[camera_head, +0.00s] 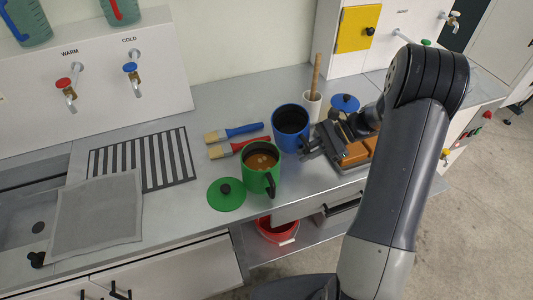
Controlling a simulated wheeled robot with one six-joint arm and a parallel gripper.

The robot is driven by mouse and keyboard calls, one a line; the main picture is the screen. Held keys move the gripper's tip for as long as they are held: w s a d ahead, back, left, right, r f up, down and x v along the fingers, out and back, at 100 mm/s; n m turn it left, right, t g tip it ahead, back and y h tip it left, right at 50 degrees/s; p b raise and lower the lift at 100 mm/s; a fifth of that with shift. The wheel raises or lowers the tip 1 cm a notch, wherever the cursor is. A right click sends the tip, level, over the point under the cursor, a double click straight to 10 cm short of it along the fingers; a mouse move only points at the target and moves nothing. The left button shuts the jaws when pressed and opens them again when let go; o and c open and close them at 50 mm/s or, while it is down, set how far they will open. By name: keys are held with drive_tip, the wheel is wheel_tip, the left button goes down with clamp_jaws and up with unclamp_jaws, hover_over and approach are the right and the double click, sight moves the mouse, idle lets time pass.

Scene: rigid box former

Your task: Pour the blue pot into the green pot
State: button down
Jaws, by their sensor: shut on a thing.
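The blue pot (290,132) stands upright on the grey counter, its open top showing a dark inside. The green pot (260,181) stands just in front and to the left of it, upright and open, with brown liquid and some lighter pieces inside. Its dark handle faces the front right. My gripper (311,146) reaches in from the right and is shut on the blue pot at its right side. The exact grip is small and partly hidden by my arm. The green lid (226,194) lies flat left of the green pot; the blue lid (345,103) lies behind my gripper.
Two brushes, blue-handled (235,132) and red-handled (233,148), lie left of the blue pot. A white holder (312,105) with a wooden handle stands behind. Orange-brown blocks (355,153) in a dark tray sit right. A striped mat (177,157) and sink are left.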

sight(295, 134)
drive_tip(key=shift+w+d+f+g+y, duration=0.1)
drive_tip(key=shift+f+g+y, duration=0.3)
drive_tip(key=shift+g, duration=0.15)
drive_tip(key=shift+d+f+g+y, duration=0.1)
drive_tip(key=shift+f+g+y, duration=0.15)
drive_tip(key=shift+g+y, duration=0.25)
drive_tip(key=shift+g, duration=0.25)
wheel_tip(295, 134, up, 5)
drive_tip(key=p, duration=0.3)
drive_tip(key=shift+p, duration=0.4)
